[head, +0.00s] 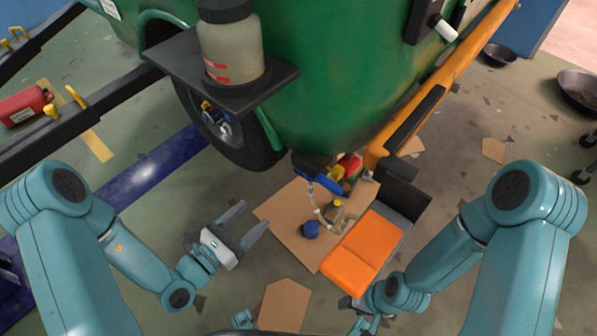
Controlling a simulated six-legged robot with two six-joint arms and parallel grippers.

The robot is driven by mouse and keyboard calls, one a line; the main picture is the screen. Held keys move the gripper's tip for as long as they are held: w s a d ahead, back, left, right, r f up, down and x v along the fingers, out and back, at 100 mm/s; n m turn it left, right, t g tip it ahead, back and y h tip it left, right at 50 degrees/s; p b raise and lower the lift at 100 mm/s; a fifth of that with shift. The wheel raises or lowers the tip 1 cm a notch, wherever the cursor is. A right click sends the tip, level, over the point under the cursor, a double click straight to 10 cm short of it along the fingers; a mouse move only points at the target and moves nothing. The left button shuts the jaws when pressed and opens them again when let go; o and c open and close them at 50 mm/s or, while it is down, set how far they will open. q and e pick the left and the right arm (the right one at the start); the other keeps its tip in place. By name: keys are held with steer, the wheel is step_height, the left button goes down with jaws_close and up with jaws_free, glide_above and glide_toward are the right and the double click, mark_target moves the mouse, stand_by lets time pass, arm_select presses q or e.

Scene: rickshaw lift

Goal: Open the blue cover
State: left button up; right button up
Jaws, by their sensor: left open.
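A blue flat piece (318,182) sits under the green rickshaw body, beside a pale hose. A small round blue cap-like thing (311,229) is lower, above the cardboard. I cannot tell which of these is the blue cover. My left gripper (255,213) is open and empty, left of the round blue thing and apart from it. My right arm reaches in from the right to an orange block (362,255).
The green rickshaw body (330,75) and its black wheel (228,130) block the space above. A dark shelf (225,85) carries a jar (230,50). Cardboard (285,225) lies on the floor.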

mark_target(298, 172)
arm_select(q)
steer(key=b+x, duration=0.1)
steer(key=x, duration=1.4)
steer(key=shift+w+d+b, duration=0.25)
steer(key=shift+w+b, duration=0.05)
steer(key=shift+w, duration=0.05)
